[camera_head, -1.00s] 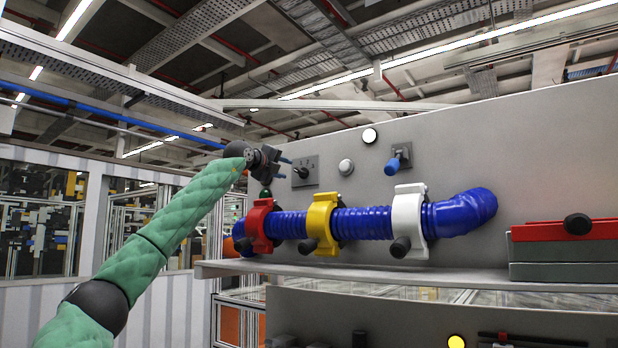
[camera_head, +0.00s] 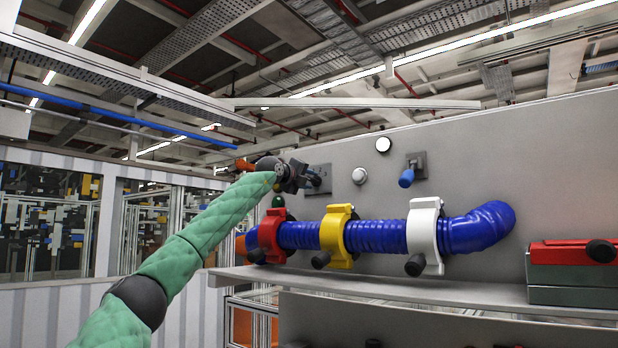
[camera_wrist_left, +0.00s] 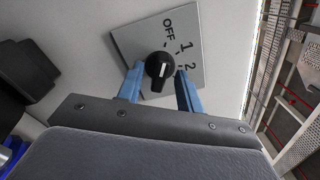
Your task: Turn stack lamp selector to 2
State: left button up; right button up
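The selector is a black knob (camera_wrist_left: 160,66) with a white mark, on a grey plate (camera_wrist_left: 150,35) labelled OFF, 1 and 2. The mark runs roughly up and down in the left wrist view, seemingly towards OFF. My left gripper (camera_wrist_left: 160,72) is open, with one blue finger on each side of the knob and a gap visible on both sides. In the head view the left gripper (camera_head: 308,178) is at the plate (camera_head: 321,188) and hides most of the knob. A lit white round lamp (camera_head: 383,144) is higher on the panel. My right gripper is not in view.
Right of the plate are a pale round button (camera_head: 360,176) and a blue-handled switch (camera_head: 407,178). Below runs a blue ribbed hose (camera_head: 376,237) with red (camera_head: 272,237), yellow (camera_head: 334,234) and white (camera_head: 424,231) clamps. A red-topped grey box (camera_head: 565,270) stands on the shelf at right.

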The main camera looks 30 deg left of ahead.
pick_arm(q)
jog(key=shift+w, duration=0.25)
jog(key=shift+s, duration=0.1)
jog(key=shift+c, duration=0.5)
grip_shut()
